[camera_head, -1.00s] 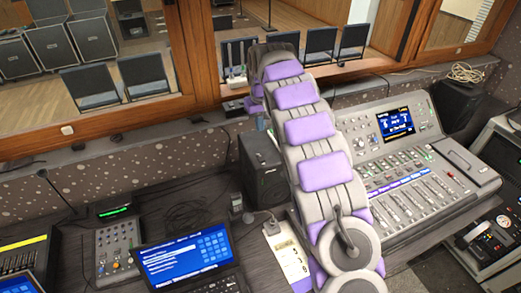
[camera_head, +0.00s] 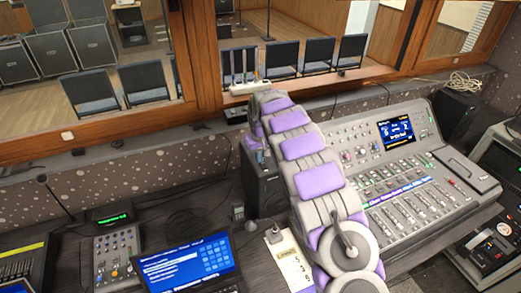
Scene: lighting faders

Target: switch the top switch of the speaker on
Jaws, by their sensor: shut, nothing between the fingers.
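A black box speaker (camera_head: 261,186) stands on the desk against the wall, left of the mixing console. My arm crosses in front of it and hides its right part. No switch can be made out on its visible side. My arm's far end bends down close to the speaker's top, beside the window ledge. Whether anything touches the speaker cannot be told. Another black speaker-like box (camera_head: 456,112) stands behind the console at the right; its front is not clear.
A mixing console (camera_head: 410,190) fills the right of the desk. A laptop (camera_head: 188,262), a small mixer (camera_head: 117,250) and a white power strip (camera_head: 291,262) lie in front. A wooden window frame (camera_head: 105,123) runs behind. A white device with antennas (camera_head: 248,87) sits on the ledge.

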